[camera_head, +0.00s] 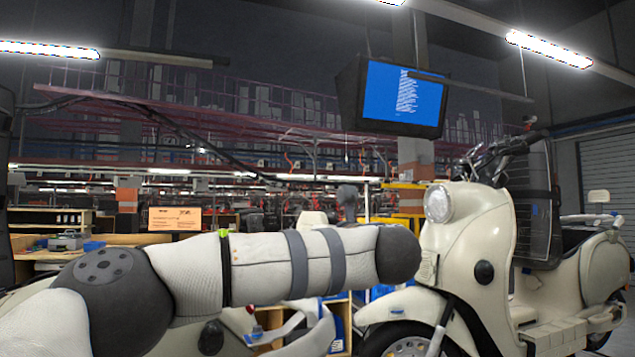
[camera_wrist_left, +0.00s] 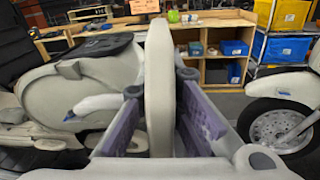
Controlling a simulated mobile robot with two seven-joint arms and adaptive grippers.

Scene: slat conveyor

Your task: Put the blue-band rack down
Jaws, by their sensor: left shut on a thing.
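My left gripper (camera_wrist_left: 162,115) shows in the left wrist view, with a purple pad on each side. It is shut on a pale beige, flat upright piece (camera_wrist_left: 158,70), seen edge-on, taken to be the rack. The piece rises through the middle of the view between the pads. I see no blue band on it, and its lower end is hidden. In the head view my left arm crosses the front, and its gripper cannot be made out. My right gripper is in neither view.
A cream scooter (camera_head: 465,240) stands at the right in the head view. In the left wrist view, a pale scooter body (camera_wrist_left: 75,90) is at left, a wheel (camera_wrist_left: 278,125) at right. Behind are a wooden shelf (camera_wrist_left: 215,70) with blue bins and yellow crates (camera_wrist_left: 290,14). Grey floor lies between.

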